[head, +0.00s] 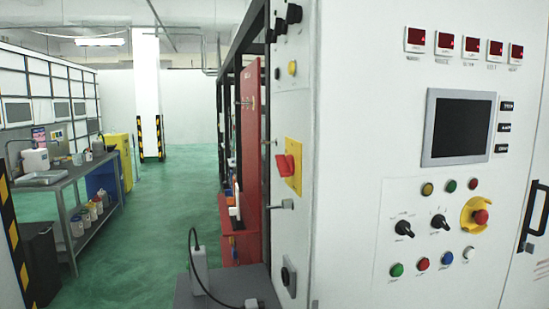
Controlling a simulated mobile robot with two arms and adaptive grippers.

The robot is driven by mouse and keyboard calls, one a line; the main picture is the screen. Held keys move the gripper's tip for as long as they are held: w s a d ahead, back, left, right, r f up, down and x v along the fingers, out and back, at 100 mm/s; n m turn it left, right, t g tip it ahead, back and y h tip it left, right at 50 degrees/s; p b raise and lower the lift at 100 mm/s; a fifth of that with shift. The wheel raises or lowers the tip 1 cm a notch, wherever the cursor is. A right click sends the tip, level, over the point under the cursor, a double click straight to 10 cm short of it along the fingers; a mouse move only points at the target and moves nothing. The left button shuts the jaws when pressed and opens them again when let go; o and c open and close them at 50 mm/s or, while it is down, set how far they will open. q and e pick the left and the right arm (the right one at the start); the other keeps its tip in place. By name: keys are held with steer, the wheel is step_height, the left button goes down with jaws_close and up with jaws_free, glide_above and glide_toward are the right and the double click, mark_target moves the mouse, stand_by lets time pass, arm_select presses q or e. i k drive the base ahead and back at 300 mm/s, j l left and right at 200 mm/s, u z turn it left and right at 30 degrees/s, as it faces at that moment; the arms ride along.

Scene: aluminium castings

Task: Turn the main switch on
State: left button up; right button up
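A red rotary switch handle (285,165) sits on a yellow plate (294,150) on the narrow left side face of the white control cabinet (350,120). It looks like the main switch. I see its plate at a steep angle, so I cannot tell the handle's exact turn position. Neither of my grippers is in view, and nothing is touching the handle.
The cabinet front carries a dark screen (458,128), red displays, knobs, buttons and a red emergency stop (480,217) on yellow. A red panel (250,150) stands behind the switch. A workbench (70,190) is at left. Green floor (165,215) between is open.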

mark_target(286, 166)
steer(key=i+j+z, duration=0.2)
steer(key=i+j, duration=0.2)
steer(key=j, duration=0.25)
steer(key=i+j+z, duration=0.1)
steer(key=j, duration=0.25)
steer(key=i+j+z, duration=0.1)
steer(key=i+j, duration=0.35)
steer(key=j, duration=0.3)
steer(key=z, duration=0.05)
